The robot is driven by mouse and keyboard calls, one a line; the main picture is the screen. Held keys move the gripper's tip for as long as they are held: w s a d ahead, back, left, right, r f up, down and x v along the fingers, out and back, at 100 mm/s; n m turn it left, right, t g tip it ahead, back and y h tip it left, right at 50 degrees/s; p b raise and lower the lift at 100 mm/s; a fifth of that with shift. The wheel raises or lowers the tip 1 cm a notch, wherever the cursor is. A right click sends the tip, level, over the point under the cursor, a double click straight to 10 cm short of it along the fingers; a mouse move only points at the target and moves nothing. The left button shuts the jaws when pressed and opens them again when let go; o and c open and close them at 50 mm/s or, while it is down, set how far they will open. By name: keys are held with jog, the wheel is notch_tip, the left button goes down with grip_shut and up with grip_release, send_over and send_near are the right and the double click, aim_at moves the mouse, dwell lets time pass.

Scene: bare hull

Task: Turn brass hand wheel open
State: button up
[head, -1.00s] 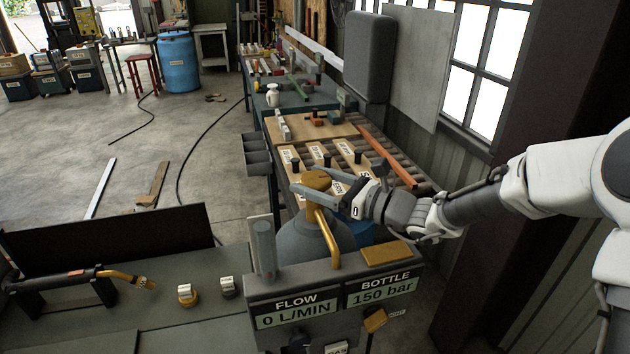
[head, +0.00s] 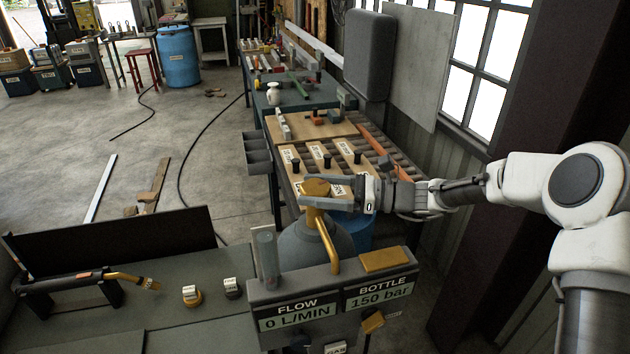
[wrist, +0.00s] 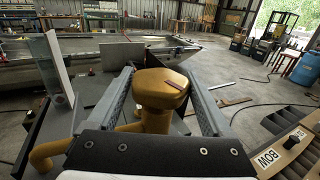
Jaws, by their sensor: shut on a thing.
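The brass hand wheel (head: 316,187) sits on top of the grey gas bottle (head: 318,240), above a brass neck and a bent brass pipe (head: 328,246). My gripper (head: 318,194) reaches in from the right and is shut on the hand wheel, a finger on each side. In the wrist view the hand wheel (wrist: 160,88) lies between the two grey fingers, with a dark red mark on its top. A panel below reads FLOW 0 L/MIN (head: 296,318) and BOTTLE 150 bar (head: 377,292).
A dark bench (head: 190,240) with a torch (head: 125,277) and two small knobs lies at the left. A window wall and a dark post (head: 510,110) bound the right.

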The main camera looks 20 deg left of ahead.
aim_at(315, 186)
jog(key=n+g+h, duration=0.1)
jog(key=n+g, duration=0.1)
jog(key=g, duration=0.1)
jog(key=n+g+h, duration=0.2)
jog(key=g, duration=0.1)
jog(key=shift+n+p, duration=0.3)
jog(key=shift+p, duration=0.1)
jog(key=shift+n+g+h, duration=1.1)
jog(key=shift+g+h, duration=0.2)
jog(key=shift+n+g+h, duration=0.6)
jog(key=shift+h, duration=0.2)
jog(key=o, duration=1.2)
jog(key=shift+c, duration=0.2)
jog(key=shift+r, duration=0.15)
jog(key=shift+r, duration=0.3)
notch_tip(315, 186, up, 3)
jog(key=shift+r+b, duration=0.1)
jog(key=shift+b, duration=0.3)
jog(key=w+d+r, duration=0.1)
jog(key=d+r, duration=0.6)
jog(key=d, duration=0.4)
jog(key=shift+w+d+p, duration=0.25)
jog(key=shift+w+p, duration=0.15)
